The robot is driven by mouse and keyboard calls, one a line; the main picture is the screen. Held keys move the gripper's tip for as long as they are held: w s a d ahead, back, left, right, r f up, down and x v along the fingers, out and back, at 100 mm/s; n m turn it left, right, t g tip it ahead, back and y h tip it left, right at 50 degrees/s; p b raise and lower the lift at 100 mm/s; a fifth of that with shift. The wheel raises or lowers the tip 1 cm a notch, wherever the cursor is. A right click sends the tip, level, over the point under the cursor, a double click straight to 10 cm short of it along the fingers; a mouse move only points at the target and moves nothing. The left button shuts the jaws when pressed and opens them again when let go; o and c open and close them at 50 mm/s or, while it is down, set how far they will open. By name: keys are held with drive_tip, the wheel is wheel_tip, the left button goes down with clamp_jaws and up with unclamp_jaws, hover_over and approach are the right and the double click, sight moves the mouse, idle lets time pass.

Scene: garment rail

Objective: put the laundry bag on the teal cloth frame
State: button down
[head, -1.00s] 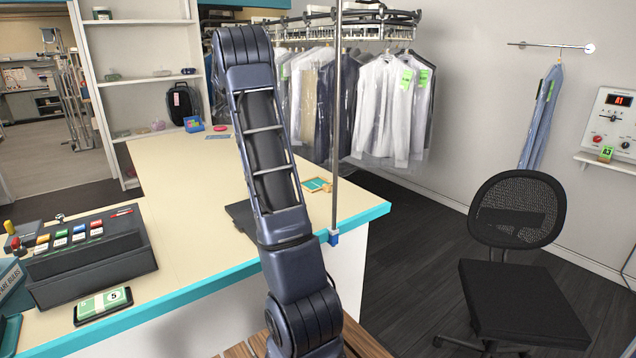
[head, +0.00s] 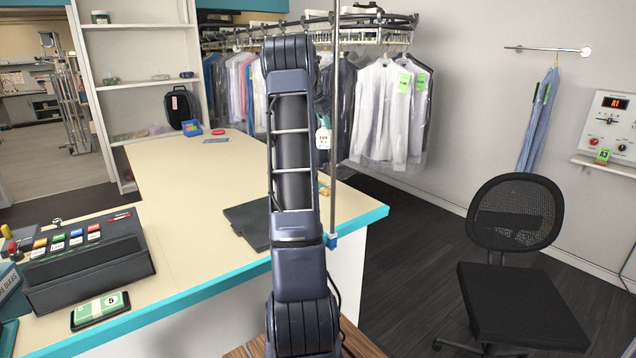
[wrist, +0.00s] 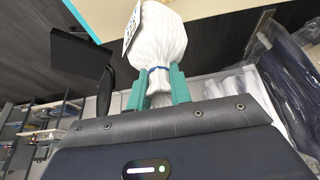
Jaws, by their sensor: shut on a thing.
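A white laundry bag (wrist: 160,38) with a blue tie around its neck is in my gripper (wrist: 159,88) in the wrist view. The teal fingers are shut on the neck below the tie, and a printed tag hangs on the bag's left side. In the head view a small part of the bag with its tag (head: 323,138) shows right of my arm, above the counter's far right part.
A thin metal pole (head: 334,110) stands at the counter's right edge, close to the bag and frame. A dark flat pad (head: 245,222) lies on the counter (head: 180,190), left of my arm. Bagged garments (head: 390,110) hang behind. The counter's middle is clear.

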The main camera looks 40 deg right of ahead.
wheel_tip(320, 180, down, 20)
drive_tip(key=shift+r, duration=0.15)
idle(0.5)
drive_tip(key=c, duration=1.3)
unclamp_jaws()
